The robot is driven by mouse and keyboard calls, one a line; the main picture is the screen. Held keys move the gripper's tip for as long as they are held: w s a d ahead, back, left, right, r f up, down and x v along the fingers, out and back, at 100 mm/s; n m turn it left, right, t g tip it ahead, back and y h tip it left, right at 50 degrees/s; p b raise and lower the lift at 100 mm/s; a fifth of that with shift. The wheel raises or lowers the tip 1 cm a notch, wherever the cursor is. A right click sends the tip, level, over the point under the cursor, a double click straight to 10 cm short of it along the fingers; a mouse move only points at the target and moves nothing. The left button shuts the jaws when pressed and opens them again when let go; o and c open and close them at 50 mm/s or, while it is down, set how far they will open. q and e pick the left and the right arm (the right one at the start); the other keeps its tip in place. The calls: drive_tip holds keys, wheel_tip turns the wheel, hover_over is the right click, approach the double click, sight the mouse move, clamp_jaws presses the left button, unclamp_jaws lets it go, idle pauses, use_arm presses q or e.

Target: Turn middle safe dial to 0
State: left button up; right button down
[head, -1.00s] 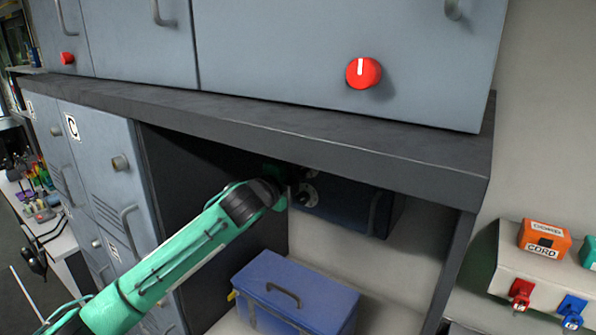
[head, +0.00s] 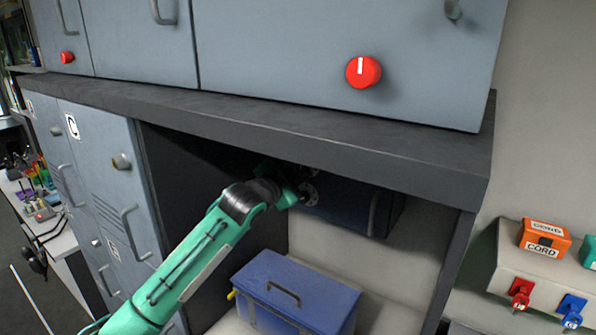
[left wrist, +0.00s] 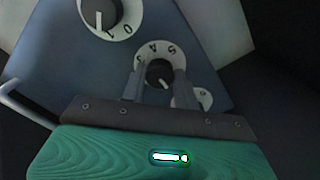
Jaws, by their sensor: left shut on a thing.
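The dark blue safe (head: 345,208) hangs under the shelf in the head view. In the left wrist view its face (left wrist: 60,62) carries several dials in a slanted row. The middle dial (left wrist: 158,72) has a black knob on a white numbered ring, with a short white mark at the knob's lower edge. My left gripper (left wrist: 158,78) has its two fingers on either side of this knob, shut on it. Another dial (left wrist: 110,14), showing 1 and 0, is at the top. A third (left wrist: 206,98) is partly hidden behind a finger. My right gripper is out of view.
The shelf's thick dark edge (head: 300,138) runs just above my left gripper. A blue toolbox (head: 290,290) sits below the safe. Grey lockers (head: 105,175) stand to the left. A red knob (head: 363,72) sticks out of the upper cabinet.

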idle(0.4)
use_arm(q)
drive_tip(key=shift+f, duration=0.1)
drive_tip(key=o, duration=1)
drive_tip(key=shift+c, duration=0.2)
drive_tip(key=shift+s+a, duration=0.1)
drive_tip(key=shift+s+a+b, duration=0.15)
drive_tip(key=shift+s+b, duration=0.05)
drive_tip(key=shift+b, duration=0.1)
drive_tip(key=b+v, duration=0.5)
drive_tip(key=v, duration=0.8)
